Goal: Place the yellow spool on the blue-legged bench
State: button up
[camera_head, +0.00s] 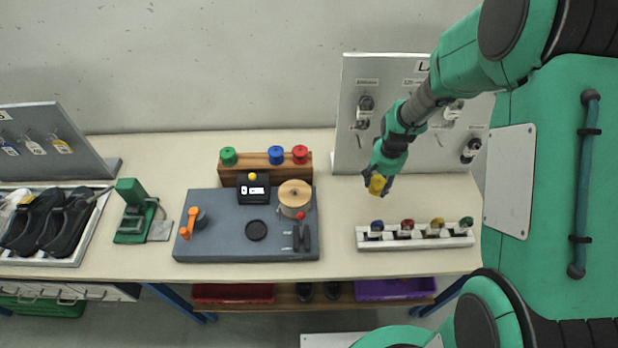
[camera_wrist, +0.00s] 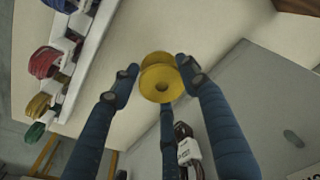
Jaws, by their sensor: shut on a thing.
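The yellow spool (camera_head: 376,185) is held at the tip of my gripper (camera_head: 380,180), above the right part of the bench. In the wrist view the yellow spool (camera_wrist: 161,82) sits between the dark blue fingers of my gripper (camera_wrist: 160,85), its round flange with a centre hole facing the camera. The bench (camera_head: 335,208) has a pale top and blue legs. The spool appears clear of the bench top, though its exact height is hard to tell.
A grey panel (camera_head: 400,140) rises behind. A wooden block (camera_head: 265,170) bears green, blue and red spools. A grey machine plate (camera_head: 225,247) lies mid-bench. Bare bench top lies between plate and rack.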

jog(key=shift+f, duration=3.1)
jog(key=shift+f+b, duration=0.45)
jog(key=shift+f, duration=1.45)
jog(key=o, duration=1.2)
jog(key=shift+f, duration=0.1)
jog(key=shift+c, duration=0.2)
jog(key=r, duration=0.4)
jog(key=s+r, duration=0.1)
jog(key=r, duration=0.3)
jog(key=r+p, duration=0.1)
jog(key=r, duration=0.3)
jog(key=shift+s+r, duration=0.1)
jog(key=shift+s, duration=0.05)
